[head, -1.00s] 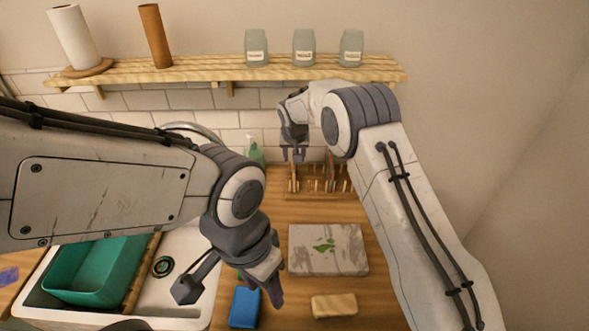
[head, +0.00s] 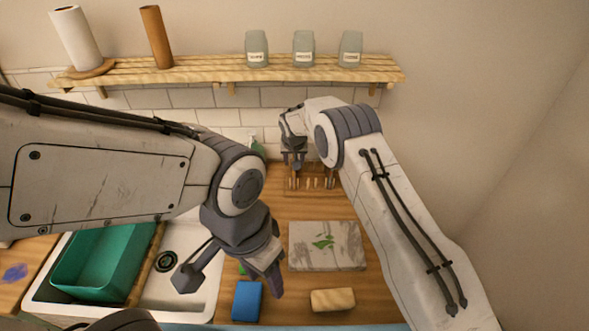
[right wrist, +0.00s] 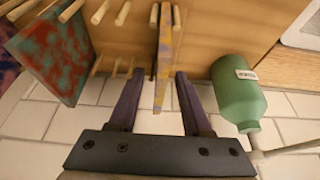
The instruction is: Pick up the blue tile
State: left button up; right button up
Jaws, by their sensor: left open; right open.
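A plain blue block (head: 247,300) lies on the wooden counter beside my left gripper (head: 231,282), which is open above it and the sink edge. I cannot tell whether it is a tile. My right gripper (head: 293,163) is open at the wooden peg rack (head: 325,183) at the back. In the right wrist view, a thin yellow and purple tile (right wrist: 163,62) stands edge-on in the rack, between the open fingers of my right gripper (right wrist: 158,82); contact cannot be told. A red and teal tile (right wrist: 62,50) leans to its left, with a dark bluish-purple one (right wrist: 7,68) at the edge.
A green bottle (right wrist: 238,92) stands close right of the rack. A stone slab (head: 327,246) with green marks and a tan block (head: 332,300) lie on the counter. A teal tub (head: 100,262) sits in the white sink (head: 190,262). A shelf (head: 225,70) with jars runs above.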

jog(key=shift+f+b, duration=0.2)
jog(key=shift+b, duration=0.15)
jog(key=shift+c, duration=0.3)
grip_shut()
dwell(1.4)
